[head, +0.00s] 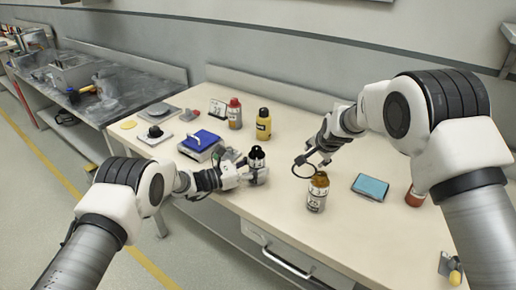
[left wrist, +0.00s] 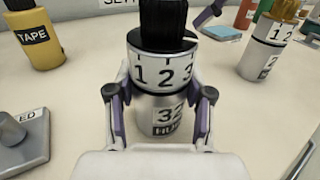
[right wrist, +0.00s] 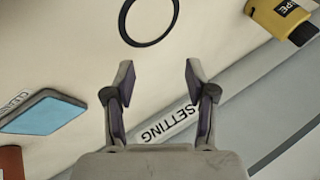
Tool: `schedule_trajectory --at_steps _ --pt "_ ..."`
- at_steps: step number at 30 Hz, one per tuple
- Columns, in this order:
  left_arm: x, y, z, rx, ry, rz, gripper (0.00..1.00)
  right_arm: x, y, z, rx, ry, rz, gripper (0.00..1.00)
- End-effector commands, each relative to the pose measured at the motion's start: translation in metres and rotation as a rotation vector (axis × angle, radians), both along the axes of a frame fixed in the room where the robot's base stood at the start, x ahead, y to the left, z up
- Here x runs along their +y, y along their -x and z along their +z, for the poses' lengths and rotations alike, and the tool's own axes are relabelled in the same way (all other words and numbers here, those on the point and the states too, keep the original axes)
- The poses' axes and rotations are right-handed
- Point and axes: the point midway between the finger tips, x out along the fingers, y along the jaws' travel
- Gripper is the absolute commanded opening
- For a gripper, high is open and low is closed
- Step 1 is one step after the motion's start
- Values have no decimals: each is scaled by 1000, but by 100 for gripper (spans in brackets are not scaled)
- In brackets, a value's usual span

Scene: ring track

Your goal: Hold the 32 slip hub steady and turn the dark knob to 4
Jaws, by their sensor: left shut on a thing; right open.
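The 32 slip hub (left wrist: 162,118) is a silver cylinder with a white number band showing 1, 2, 3 and a ribbed dark knob (left wrist: 163,22) on top. My left gripper (head: 250,176) is shut around the hub's body, below the band, with a finger on either side in the left wrist view (left wrist: 162,100). The hub looks upright. My right gripper (head: 316,157) is open and empty, to the right of the hub; its parted fingers show in the right wrist view (right wrist: 156,78).
A second hub with a gold knob (head: 318,192) stands right of the first. A dark ring (right wrist: 150,20) appears beyond my right fingers. A blue pad (head: 370,187), yellow tape bottle (head: 263,124), red-capped bottle (head: 234,113) and blue-topped box (head: 201,142) are on the table (head: 400,240).

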Motion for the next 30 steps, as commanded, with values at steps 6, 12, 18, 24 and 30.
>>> schedule_trajectory --at_steps 6,12,18,24,30 --pt "0 0 -1 1 -1 0 10 40 27 55 -418 467 564 56" --pt "0 0 0 1 0 0 10 102 88 76 -696 594 982 56" --pt "0 0 0 0 0 0 10 123 107 79 -780 597 1098 56" --pt "0 0 0 0 0 0 10 143 77 63 -779 597 1098 56" --pt "0 0 0 0 0 0 10 168 40 45 -779 595 1095 56"
